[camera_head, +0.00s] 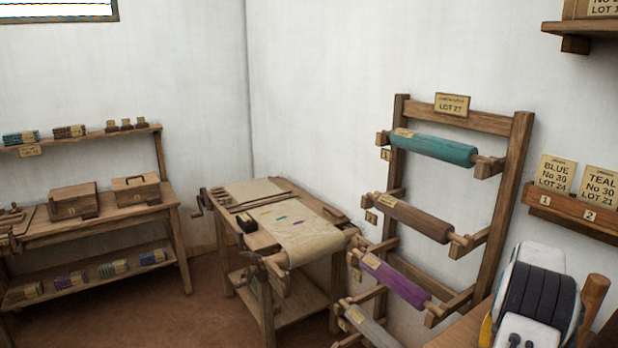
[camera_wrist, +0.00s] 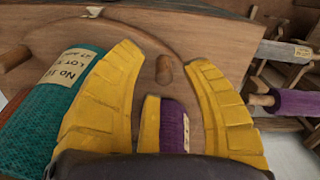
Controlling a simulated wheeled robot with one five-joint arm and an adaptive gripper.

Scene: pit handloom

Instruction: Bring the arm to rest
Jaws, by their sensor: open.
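My arm (camera_head: 535,300) shows at the lower right of the head view, with its white and dark casing; its fingers are not clearly visible there. A teal roll (camera_wrist: 45,110) with a label lies just left of the left finger.
A wooden rack (camera_head: 515,180) holds teal (camera_head: 435,148), brown (camera_head: 410,215) and purple (camera_head: 395,283) rolls. A grey roll (camera_wrist: 285,55) and a purple roll (camera_wrist: 295,102) lie right of my fingers. A work table (camera_head: 265,225) and shelves (camera_head: 100,215) stand left. Floor (camera_head: 205,290) between them is clear.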

